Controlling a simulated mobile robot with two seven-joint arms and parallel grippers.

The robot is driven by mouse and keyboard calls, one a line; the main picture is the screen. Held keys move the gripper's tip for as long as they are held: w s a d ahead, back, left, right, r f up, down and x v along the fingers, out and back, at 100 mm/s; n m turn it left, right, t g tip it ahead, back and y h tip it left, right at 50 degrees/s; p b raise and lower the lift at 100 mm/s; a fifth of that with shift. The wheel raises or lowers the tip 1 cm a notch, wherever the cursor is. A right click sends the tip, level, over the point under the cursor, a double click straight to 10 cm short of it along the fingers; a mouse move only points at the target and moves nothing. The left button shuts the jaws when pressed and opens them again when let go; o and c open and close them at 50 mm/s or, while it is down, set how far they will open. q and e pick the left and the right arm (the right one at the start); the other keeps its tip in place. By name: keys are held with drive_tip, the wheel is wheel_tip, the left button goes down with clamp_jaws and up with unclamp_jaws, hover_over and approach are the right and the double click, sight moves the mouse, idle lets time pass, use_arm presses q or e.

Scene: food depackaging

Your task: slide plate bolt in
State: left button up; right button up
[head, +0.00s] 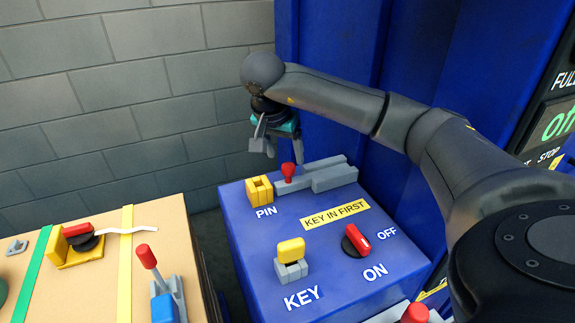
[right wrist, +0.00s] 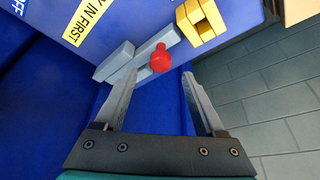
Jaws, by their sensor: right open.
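The plate bolt is a grey bar with a red knob (head: 289,170) in a grey guide (head: 333,174) on top of the blue box. A yellow slotted bracket (head: 259,190), marked PIN, stands just left of the knob. A gap shows between the bar's end and the bracket in the right wrist view. My right gripper (head: 278,152) is open and empty, pointing down above and behind the knob. In the right wrist view the knob (right wrist: 161,58) lies between the lines of the two fingers, just beyond their tips. My left gripper is out of view.
The blue box top (head: 240,225) also carries a yellow key (head: 291,250) and a red rotary switch (head: 357,240) near ON. A tan crate (head: 100,270) with levers and straps stands at left. A blue cabinet wall (head: 330,60) rises behind, beside a grey block wall.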

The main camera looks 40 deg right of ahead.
sight(288, 166)
drive_tip(key=x, duration=0.5)
drive_tip(key=shift+f, duration=0.1)
clamp_jaws()
idle(0.5)
idle(0.8)
